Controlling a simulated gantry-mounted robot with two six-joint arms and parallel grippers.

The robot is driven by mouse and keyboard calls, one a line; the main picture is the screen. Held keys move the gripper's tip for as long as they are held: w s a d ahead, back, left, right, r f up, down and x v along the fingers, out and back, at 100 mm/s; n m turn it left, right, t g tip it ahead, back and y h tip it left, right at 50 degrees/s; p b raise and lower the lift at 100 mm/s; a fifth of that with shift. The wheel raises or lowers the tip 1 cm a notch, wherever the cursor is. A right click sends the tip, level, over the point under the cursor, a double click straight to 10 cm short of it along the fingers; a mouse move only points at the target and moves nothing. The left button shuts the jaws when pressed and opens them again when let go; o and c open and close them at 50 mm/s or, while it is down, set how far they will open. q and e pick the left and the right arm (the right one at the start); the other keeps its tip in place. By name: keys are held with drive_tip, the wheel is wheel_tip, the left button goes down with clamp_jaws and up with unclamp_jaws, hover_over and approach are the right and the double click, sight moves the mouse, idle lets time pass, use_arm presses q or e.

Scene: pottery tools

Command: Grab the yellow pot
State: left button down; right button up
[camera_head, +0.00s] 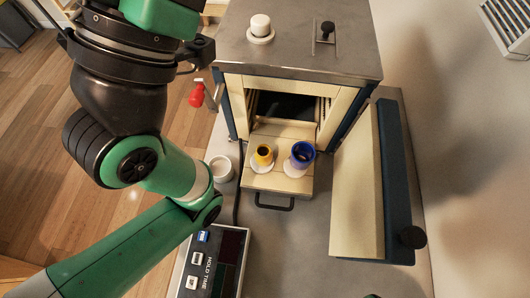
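The yellow pot (264,153) is a small upright cup with a dark opening. It stands on a white disc (262,164) on the left of the pulled-out kiln drawer (281,183). A blue pot (302,153) stands close to its right on another white disc (297,171). No gripper touches the yellow pot. My green and black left arm fills the left side, left of the kiln; I cannot make out its gripper fingers. My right gripper is not in view.
The kiln (297,55) stands behind the drawer, its front open. Its thick door (357,190) lies to the right. A red-knobbed lever (197,95) and a white cup (221,168) are at left. A control panel (212,265) is in front. The bench (295,250) before the drawer is clear.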

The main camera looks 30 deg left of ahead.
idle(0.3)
use_arm(q)
drive_tip(key=shift+c, duration=0.5)
unclamp_jaws()
